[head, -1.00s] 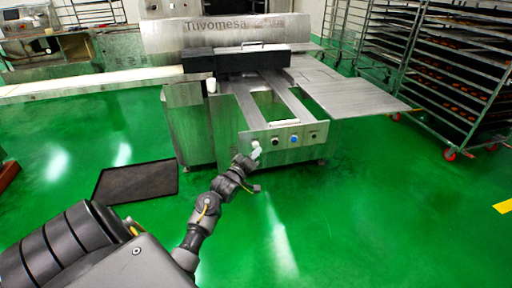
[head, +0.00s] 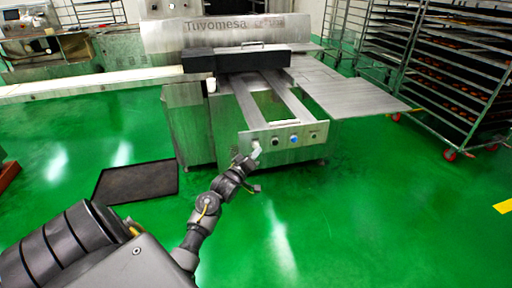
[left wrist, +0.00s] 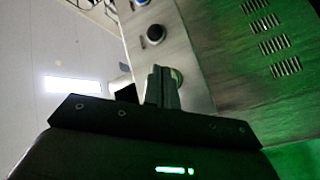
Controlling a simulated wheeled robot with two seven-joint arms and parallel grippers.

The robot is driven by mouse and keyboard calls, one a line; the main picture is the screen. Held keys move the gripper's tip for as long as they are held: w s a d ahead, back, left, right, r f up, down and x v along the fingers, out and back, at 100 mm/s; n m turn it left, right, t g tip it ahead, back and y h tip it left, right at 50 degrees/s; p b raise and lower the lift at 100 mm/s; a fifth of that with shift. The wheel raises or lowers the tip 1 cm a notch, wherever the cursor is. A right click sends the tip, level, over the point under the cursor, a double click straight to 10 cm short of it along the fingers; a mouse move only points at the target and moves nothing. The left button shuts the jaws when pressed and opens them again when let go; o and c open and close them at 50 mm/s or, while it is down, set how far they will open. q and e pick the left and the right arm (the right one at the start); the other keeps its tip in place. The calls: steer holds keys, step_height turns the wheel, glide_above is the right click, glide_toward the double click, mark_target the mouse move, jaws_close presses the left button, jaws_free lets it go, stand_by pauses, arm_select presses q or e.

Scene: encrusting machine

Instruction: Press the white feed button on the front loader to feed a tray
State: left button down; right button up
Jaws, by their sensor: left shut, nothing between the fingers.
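The front loader's metal panel (head: 290,146) faces me at the middle of the head view, with a black knob (head: 276,142) and a blue button (head: 294,139) on it. My left gripper (head: 255,151) is shut and empty at the panel's left end. In the left wrist view its closed fingers (left wrist: 159,76) point at the panel. A pale round button (left wrist: 177,77), which looks like the white feed button, shows just right of the fingertips and is partly hidden by them. I cannot tell whether they touch it. My right gripper is out of view.
Two metal rails (head: 262,98) run back from the panel into the Tuvomesa machine (head: 215,34). A dark flat tray (head: 136,181) lies on the green floor at the left. Wheeled racks (head: 458,72) stand at the right. The floor in front is clear.

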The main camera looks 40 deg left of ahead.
arm_select(q)
steer(key=shift+a, duration=0.15)
steer(key=shift+w+a, duration=0.2)
steer(key=shift+w+a, duration=0.25)
steer(key=shift+a, duration=0.05)
stand_by(0.7)
steer(key=shift+p, duration=0.3)
steer(key=shift+s+d+p, duration=0.5)
steer(key=shift+d+p, duration=0.15)
steer(key=shift+d, duration=0.1)
